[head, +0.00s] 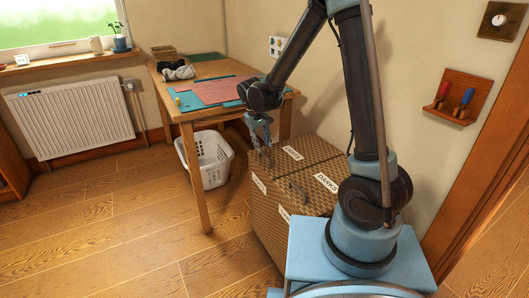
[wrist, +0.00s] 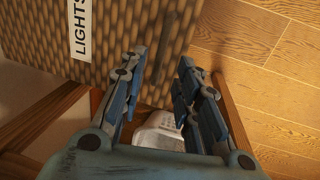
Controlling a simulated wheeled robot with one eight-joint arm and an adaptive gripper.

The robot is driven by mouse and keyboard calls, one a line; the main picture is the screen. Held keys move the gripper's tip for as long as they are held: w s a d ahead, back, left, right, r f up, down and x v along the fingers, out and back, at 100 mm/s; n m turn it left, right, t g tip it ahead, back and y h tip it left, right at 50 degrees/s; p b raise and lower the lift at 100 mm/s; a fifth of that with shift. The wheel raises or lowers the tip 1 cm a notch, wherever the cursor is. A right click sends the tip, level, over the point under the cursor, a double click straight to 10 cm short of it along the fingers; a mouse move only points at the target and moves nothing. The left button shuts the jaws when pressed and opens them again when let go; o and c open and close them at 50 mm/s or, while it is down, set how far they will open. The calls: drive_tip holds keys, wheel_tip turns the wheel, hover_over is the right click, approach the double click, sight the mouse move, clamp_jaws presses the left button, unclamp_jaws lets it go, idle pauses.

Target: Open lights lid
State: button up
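A brown wicker hamper (head: 262,212) stands on the floor by the wall, with white labels on its top and front. One top label reads DARKS (head: 326,183); the far top label (head: 292,153) is too small to read. In the wrist view, a label reading LIGHTS (wrist: 80,28) is on the wicker surface (wrist: 140,22) at upper left. The lights lid looks closed. My gripper (head: 262,148) is at the far left edge of the hamper top. In the wrist view my gripper (wrist: 163,56) has its fingers apart with nothing between them. Contact with the lid cannot be told.
A wooden table (head: 188,115) with cutting mats stands behind the hamper. A white laundry basket (head: 215,165) sits under it, also visible in the wrist view (wrist: 158,130). A wall rack (head: 457,98) holds screwdrivers at right. The floor at left is clear.

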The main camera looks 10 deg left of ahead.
sight(265, 154)
drive_tip(key=shift+w+d+f, duration=0.15)
drive_tip(key=shift+d+f, duration=0.05)
drive_tip(key=shift+f, duration=0.95)
drive_tip(key=shift+w+d+f, duration=0.1)
drive_tip(key=shift+d+f, duration=0.05)
drive_tip(key=shift+f, duration=1)
clamp_jaws()
